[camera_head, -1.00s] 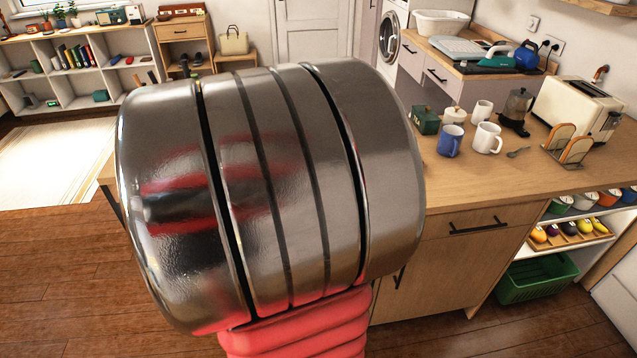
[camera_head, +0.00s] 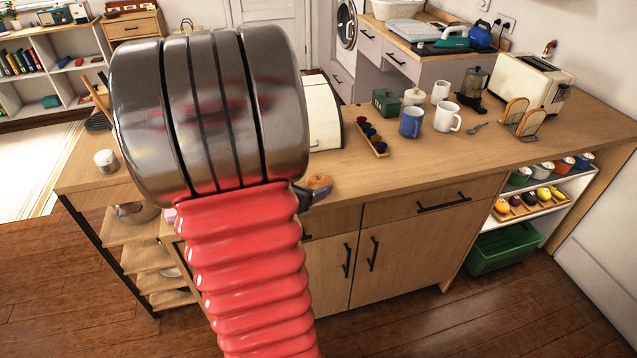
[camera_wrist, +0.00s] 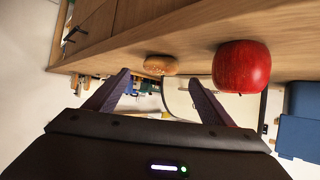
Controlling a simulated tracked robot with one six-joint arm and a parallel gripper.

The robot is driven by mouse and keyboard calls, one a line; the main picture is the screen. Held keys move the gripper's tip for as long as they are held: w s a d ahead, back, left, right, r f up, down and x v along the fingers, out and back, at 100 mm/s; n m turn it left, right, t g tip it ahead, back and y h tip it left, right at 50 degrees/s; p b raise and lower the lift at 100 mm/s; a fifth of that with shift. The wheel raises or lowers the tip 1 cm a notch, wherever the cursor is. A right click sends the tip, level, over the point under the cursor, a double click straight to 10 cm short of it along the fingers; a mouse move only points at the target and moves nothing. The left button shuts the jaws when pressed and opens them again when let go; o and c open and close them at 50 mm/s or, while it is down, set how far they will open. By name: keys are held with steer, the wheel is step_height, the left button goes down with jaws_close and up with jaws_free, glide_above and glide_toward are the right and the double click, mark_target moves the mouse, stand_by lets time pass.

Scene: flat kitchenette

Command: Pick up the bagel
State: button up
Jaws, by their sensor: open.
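The bagel (camera_wrist: 160,65) is round and golden brown. In the wrist view it rests on the wooden counter, just beyond my fingertips and roughly between them. My gripper (camera_wrist: 158,82) is open and empty, its two dark fingers spread wide apart. In the head view a small tan-orange piece, seemingly the bagel (camera_head: 319,181), shows beside a dark fingertip at the counter's front edge. Most of my gripper is hidden there behind my arm.
A red apple (camera_wrist: 241,67) stands close to the bagel. A white box (camera_head: 322,112) is behind on the counter (camera_head: 400,170). A spice rack (camera_head: 372,138), blue mug (camera_head: 411,122), white mug (camera_head: 447,117) and toaster (camera_head: 525,82) stand farther right. Some counter front is clear.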

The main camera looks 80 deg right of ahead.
mark_target(320, 179)
steer(key=shift+d+f, duration=0.1)
steer(key=shift+d, duration=0.1)
steer(key=shift+x, duration=2.65)
steer(key=c, duration=0.7)
